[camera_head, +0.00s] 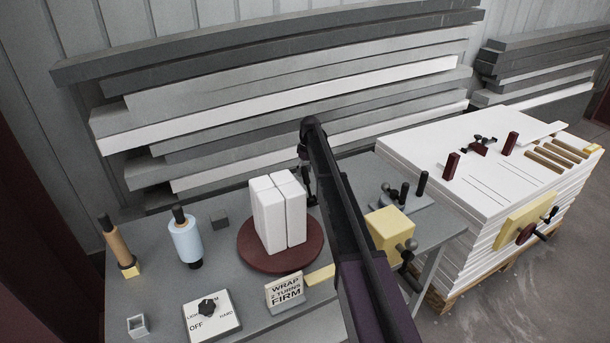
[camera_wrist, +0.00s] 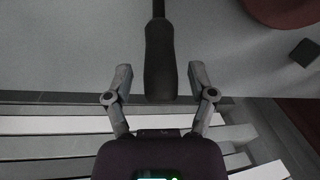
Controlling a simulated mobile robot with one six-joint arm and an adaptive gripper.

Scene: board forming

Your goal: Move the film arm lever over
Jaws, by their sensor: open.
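A lever with a thick dark grip (camera_wrist: 159,62) on a thinner rod hangs between the two fingers of my gripper (camera_wrist: 160,75) in the wrist view. The fingers are spread, with visible gaps on both sides of the grip. In the head view my gripper (camera_head: 308,185) is at the back of the bench, just right of the white boards; my arm hides much of it and the lever there. The white boards (camera_head: 268,216) stand upright on a dark red round turntable (camera_head: 258,258), whose edge also shows in the wrist view (camera_wrist: 285,10).
A blue film roll (camera_head: 186,241), a brown roll (camera_head: 118,245), a knob panel (camera_head: 211,317) and a "WRAP 2 TURNS FIRM" sign (camera_head: 285,291) stand on the grey bench. A yellow block (camera_head: 390,232) is right of my arm. Stacked boards (camera_head: 280,95) rise behind.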

